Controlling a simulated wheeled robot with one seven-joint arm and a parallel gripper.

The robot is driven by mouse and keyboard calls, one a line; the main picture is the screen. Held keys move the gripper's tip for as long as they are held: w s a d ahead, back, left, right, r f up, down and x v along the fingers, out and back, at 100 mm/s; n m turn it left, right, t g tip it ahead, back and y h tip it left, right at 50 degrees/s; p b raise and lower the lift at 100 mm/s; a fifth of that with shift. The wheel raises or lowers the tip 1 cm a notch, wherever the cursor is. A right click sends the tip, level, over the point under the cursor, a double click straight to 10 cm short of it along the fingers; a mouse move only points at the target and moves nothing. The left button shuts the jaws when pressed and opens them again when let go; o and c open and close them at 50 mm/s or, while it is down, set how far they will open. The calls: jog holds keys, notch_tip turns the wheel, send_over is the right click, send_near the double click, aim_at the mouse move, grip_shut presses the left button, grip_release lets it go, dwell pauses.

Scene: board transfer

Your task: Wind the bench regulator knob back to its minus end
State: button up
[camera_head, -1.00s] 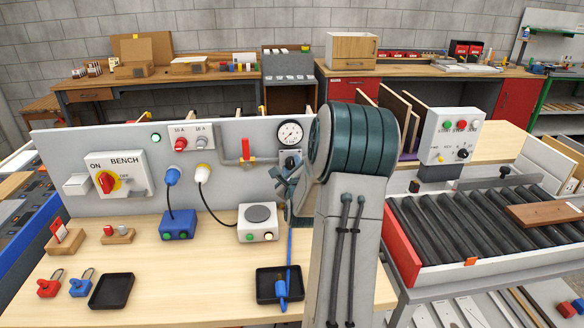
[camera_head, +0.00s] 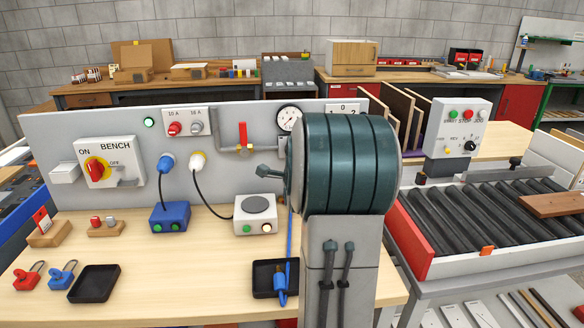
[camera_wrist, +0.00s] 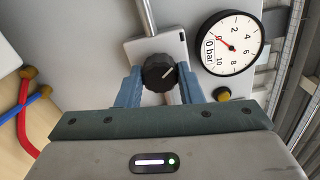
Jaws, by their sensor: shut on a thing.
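My gripper (camera_wrist: 159,78) is shut on the knob, a blue finger on either side. The round pressure gauge (camera_wrist: 231,44) is to its right. Its red needle points left of centre toward the upper left; I cannot read the exact value. The gauge also shows in the head view (camera_head: 289,118), above the regulator area. My arm hides the knob and most of my gripper there.
A red-handled valve (camera_head: 243,136) is left of the gauge on the grey panel.

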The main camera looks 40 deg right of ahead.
jog(key=n+b, duration=1.7)
jog(key=n, duration=0.2)
jog(key=shift+f+n+b, duration=0.1)
jog(key=shift+n+b, duration=0.2)
jog(key=shift+b, duration=0.05)
jog(key=shift+n, duration=0.3)
jog(key=o, duration=1)
jog(key=shift+c, duration=0.2)
jog(key=v, duration=1.3)
jog(key=shift+s, duration=0.4)
jog(key=shift+a, duration=0.15)
